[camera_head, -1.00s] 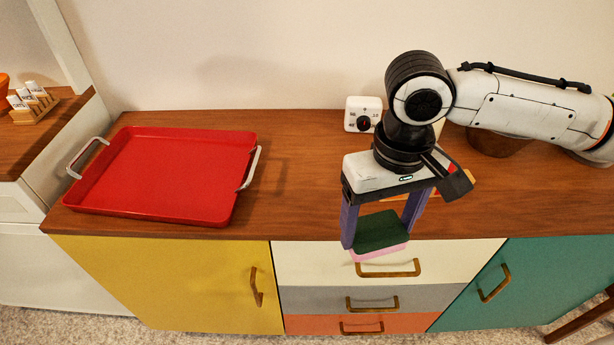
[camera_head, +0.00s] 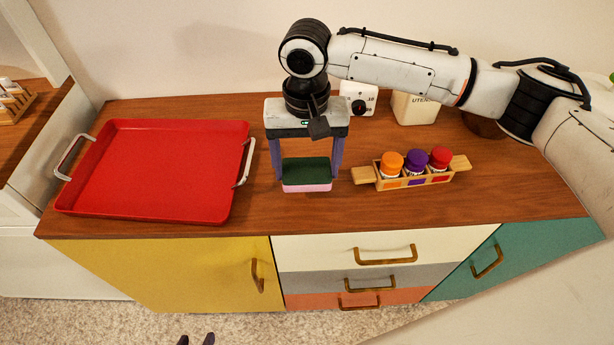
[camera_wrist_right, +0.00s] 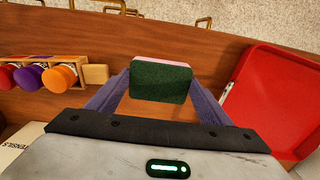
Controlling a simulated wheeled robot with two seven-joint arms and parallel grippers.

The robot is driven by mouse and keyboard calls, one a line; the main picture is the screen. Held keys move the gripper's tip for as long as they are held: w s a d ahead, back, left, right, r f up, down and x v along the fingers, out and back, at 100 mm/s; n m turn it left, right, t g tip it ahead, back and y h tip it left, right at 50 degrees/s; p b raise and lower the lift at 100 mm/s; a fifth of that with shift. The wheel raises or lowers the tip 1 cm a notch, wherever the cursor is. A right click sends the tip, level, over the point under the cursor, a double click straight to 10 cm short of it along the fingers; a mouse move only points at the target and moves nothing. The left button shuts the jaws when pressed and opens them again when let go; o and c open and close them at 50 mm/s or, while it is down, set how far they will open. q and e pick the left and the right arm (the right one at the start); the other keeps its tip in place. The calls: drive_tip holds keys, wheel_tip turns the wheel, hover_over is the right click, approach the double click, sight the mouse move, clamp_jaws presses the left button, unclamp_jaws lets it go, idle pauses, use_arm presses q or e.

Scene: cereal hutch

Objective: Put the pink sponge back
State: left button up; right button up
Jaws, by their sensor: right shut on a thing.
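The pink sponge (camera_head: 307,187) has a dark green scouring side facing up and a pink layer below. My right gripper (camera_head: 307,175) is shut on it, one finger on each side. The sponge is over the wooden counter between the red tray and the spice rack; whether it touches the wood is hard to tell. In the right wrist view the sponge (camera_wrist_right: 161,82) sits between the fingertips, green side toward the camera.
A red tray (camera_head: 160,125) with metal handles lies on the counter (camera_head: 400,212) at left. A wooden rack (camera_head: 364,174) holds orange, purple and red jars at right. A white timer (camera_head: 358,98) and utensil crock (camera_head: 414,108) stand behind. The drawers (camera_head: 330,251) below are shut.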

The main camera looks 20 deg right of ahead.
sight(307, 171)
drive_tip(key=shift+f, duration=1.9)
drive_tip(key=shift+f, duration=0.15)
drive_tip(key=o, duration=1)
drive_tip(key=shift+c, duration=0.2)
wheel_tip(307, 171, up, 12)
drive_tip(key=shift+r, duration=0.15)
